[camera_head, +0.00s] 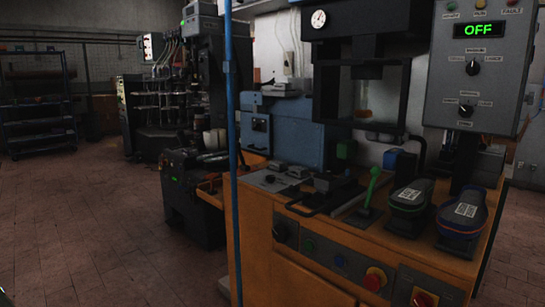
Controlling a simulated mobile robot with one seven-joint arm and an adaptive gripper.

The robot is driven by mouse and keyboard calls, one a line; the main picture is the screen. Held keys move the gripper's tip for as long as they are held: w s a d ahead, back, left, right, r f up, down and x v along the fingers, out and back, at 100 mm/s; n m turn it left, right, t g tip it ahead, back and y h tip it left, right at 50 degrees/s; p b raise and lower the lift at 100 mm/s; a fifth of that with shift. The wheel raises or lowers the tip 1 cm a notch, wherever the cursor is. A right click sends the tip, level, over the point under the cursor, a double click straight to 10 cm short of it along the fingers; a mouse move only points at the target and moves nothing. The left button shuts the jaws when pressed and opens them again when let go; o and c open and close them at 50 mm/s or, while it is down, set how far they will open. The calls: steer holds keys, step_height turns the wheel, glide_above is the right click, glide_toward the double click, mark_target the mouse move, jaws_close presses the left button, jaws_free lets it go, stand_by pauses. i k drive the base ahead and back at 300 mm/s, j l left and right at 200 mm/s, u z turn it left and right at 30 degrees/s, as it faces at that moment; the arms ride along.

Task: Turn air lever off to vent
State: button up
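A lever with a green handle (372,187) stands nearly upright, leaning a little right, from a slot in the top of the orange press bench (250,245). A black bar handle (308,207) lies low to its left. No label shows which lever is the air lever. A grey control box (477,98) at the upper right has a green display (478,30) reading OFF and two black knobs. My gripper is not in view.
Two dark shoe-shaped forms (410,195) (462,212) stand right of the green lever. Red push buttons (375,279) (425,299) sit on the bench front. A blue vertical pole (231,150) rises at the bench's left. Tiled floor (90,235) is clear at left.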

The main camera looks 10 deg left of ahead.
mark_target(237, 144)
steer(key=u, duration=0.4)
steer(key=i+j+z, duration=0.45)
steer(key=i+j, duration=1.3)
